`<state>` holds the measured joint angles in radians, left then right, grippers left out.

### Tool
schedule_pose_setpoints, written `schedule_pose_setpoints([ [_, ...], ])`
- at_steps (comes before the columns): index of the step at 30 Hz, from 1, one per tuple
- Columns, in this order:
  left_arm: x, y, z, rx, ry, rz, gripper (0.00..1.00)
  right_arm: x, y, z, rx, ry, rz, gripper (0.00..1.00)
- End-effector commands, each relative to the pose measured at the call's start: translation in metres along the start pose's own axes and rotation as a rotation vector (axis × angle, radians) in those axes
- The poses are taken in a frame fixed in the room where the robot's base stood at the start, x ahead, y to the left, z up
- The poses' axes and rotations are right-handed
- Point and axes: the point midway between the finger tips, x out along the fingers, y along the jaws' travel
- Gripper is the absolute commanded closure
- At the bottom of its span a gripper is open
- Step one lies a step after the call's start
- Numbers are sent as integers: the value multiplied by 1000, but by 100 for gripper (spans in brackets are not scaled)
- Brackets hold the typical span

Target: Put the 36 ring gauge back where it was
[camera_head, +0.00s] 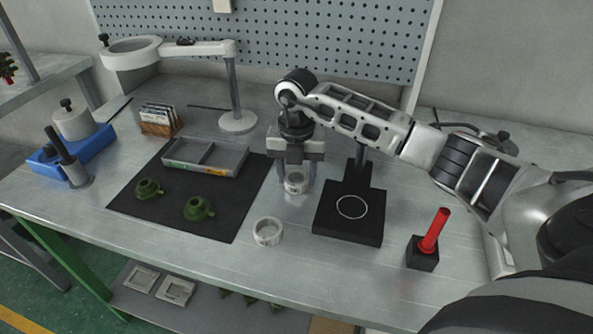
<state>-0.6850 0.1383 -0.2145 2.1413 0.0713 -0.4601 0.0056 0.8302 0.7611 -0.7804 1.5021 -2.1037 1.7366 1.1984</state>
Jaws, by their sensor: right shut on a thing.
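My right gripper (297,180) reaches down over the middle of the bench and is shut on a silvery ring gauge (297,183). The ring is between its fingertips, low over the bench between the black mat and the black stand; I cannot tell whether it touches the bench. A second silvery ring gauge (267,232) lies on the bare bench in front of it, apart from the gripper. The size marks on both rings are too small to read. My left gripper is not in view.
A black stand (346,226) with a pale circle on its base is right of the gripper. A red handle (435,230) rises from a black block. The dark mat (140,210) holds a grey tray (207,168) and green parts. A magnifier lamp (238,121) stands behind.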

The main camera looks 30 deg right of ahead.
Motion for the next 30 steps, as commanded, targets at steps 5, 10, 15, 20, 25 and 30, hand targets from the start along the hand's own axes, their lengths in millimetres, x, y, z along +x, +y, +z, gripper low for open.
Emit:
schedule_pose_setpoints([
  [5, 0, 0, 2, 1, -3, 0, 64, 0, 1, 0, -1, -3, 3, 80],
  [10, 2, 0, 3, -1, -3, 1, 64, 4, 1, 0, 0, -2, 3, 80],
  [15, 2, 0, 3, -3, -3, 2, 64, 4, 1, 0, 0, -1, 2, 30],
  [20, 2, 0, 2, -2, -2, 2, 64, 4, 0, 0, 0, -1, 2, 30],
  [25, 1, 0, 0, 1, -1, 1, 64, -4, 1, 0, 0, -2, 3, 30],
  [30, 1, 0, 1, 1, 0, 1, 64, -33, 1, 1, -2, -6, 6, 30],
])
